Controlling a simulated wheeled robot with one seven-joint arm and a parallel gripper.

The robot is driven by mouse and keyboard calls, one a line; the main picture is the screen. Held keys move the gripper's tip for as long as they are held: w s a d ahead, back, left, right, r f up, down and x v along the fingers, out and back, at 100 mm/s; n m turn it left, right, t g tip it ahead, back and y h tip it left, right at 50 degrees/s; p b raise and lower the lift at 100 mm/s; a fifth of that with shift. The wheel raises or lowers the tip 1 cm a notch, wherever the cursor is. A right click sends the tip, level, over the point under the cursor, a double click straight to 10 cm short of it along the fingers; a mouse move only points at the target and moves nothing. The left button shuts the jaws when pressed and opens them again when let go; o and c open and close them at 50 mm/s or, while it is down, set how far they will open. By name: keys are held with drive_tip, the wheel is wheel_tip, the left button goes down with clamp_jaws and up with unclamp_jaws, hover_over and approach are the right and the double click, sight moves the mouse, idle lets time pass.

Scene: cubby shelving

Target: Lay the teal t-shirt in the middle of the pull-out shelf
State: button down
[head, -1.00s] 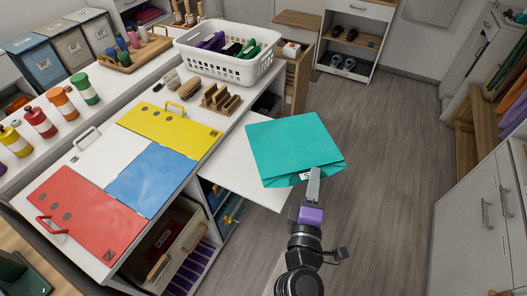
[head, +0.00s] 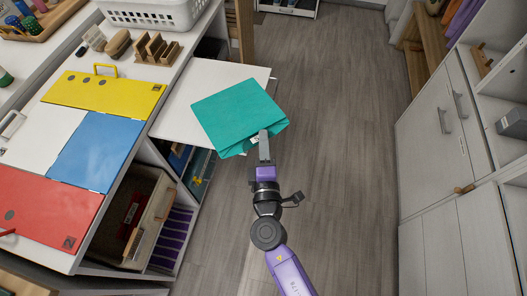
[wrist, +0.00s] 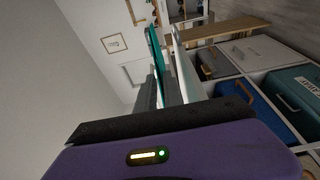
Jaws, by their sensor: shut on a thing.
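The folded teal t-shirt (head: 238,112) is held flat by its near edge in my gripper (head: 264,147), which is shut on it. In the head view the shirt overlaps the white pull-out shelf (head: 180,118), which sticks out from the counter. The shirt's right part reaches past the shelf's near edge over the floor. In the wrist view the shirt (wrist: 155,55) shows edge-on, and a gap separates it from the pale shelf edge (wrist: 184,65). The shirt hides part of the shelf.
The counter left of the shelf carries yellow (head: 103,93), blue (head: 95,150) and red (head: 45,205) panels and a white basket (head: 155,14). Grey floor (head: 340,150) lies clear to the right, before white cabinets (head: 440,120).

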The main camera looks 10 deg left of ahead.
drive_tip(key=shift+f+b, duration=0.8)
drive_tip(key=shift+f, duration=1.4)
drive_tip(key=shift+f+b, duration=0.2)
drive_tip(key=shift+b, duration=0.15)
drive_tip(key=c, duration=1.5)
unclamp_jaws()
drive_tip(key=shift+r+p, duration=0.2)
drive_tip(key=shift+p, duration=0.1)
drive_tip(key=b+v, duration=0.1)
drive_tip(key=v, duration=1.1)
drive_tip(key=shift+s+b, duration=0.1)
drive_tip(key=shift+b, duration=0.25)
